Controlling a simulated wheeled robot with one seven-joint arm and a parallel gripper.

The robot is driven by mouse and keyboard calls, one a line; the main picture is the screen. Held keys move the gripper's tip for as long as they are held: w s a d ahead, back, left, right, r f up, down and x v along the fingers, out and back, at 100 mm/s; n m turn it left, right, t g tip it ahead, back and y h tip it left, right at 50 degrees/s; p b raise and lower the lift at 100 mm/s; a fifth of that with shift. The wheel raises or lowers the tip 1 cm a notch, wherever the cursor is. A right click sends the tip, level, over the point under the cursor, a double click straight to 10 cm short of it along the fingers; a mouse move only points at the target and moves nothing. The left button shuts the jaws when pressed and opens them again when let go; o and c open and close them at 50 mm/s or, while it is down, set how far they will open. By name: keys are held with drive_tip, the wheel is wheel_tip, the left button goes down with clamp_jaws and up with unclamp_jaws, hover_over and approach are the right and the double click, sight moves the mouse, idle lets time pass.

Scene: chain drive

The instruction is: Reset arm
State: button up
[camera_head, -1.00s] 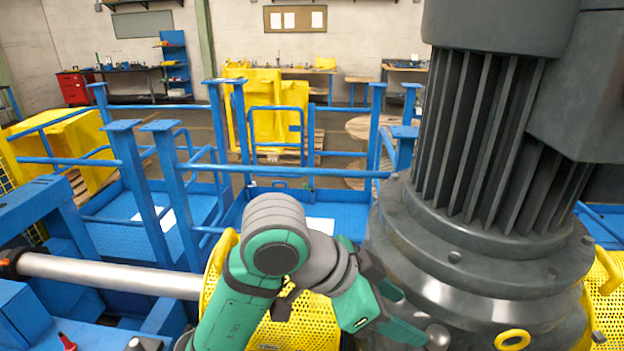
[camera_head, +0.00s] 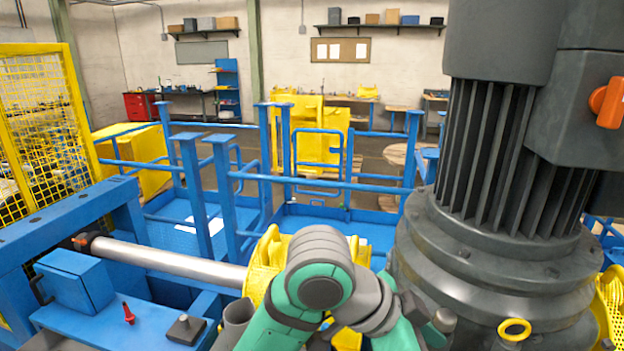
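My arm, green and grey, rises from the bottom middle of the head view and bends at a grey joint. Its forearm runs down to the right, and the end toward my gripper (camera_head: 432,334) is low beside the large grey motor (camera_head: 490,150). The fingertips are not clear, so I cannot tell whether the gripper is open or shut. No object shows held in it.
A steel shaft (camera_head: 170,262) runs from the left to the guard. Blue railings (camera_head: 310,180) stand behind. A red knob (camera_head: 128,314) is on the blue frame at lower left. An orange switch (camera_head: 608,102) and a yellow ring (camera_head: 514,330) are on the motor unit.

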drive_tip(key=w+d+f+n+t+h, duration=0.4)
drive_tip(key=w+f+n+t+h, duration=0.35)
drive_tip(key=w+n+t, duration=0.35)
drive_tip(key=s+a+f+n+t+y, duration=0.2)
drive_tip(key=a+f+n+y, duration=0.25)
drive_tip(key=f, duration=0.35)
drive_tip(key=s+a+f+n+t+y, duration=0.1)
drive_tip(key=a+f+n+t+y, duration=0.3)
drive_tip(key=f, duration=0.4)
drive_tip(key=s+a+f+n+g+y, duration=0.25)
drive_tip(key=s+a+f+y, duration=0.45)
drive_tip(key=s+f, duration=0.4)
drive_tip(key=s+a+m, duration=0.2)
drive_tip(key=s+a, duration=0.1)
drive_tip(key=s, duration=0.6)
drive_tip(key=s+a+r+m+y, duration=0.1)
drive_tip(key=s+a, duration=0.3)
drive_tip(key=s, duration=0.5)
drive_tip(key=shift+s+m+t, duration=0.35)
drive_tip(key=shift+s+m, duration=0.05)
drive_tip(key=shift+m, duration=0.2)
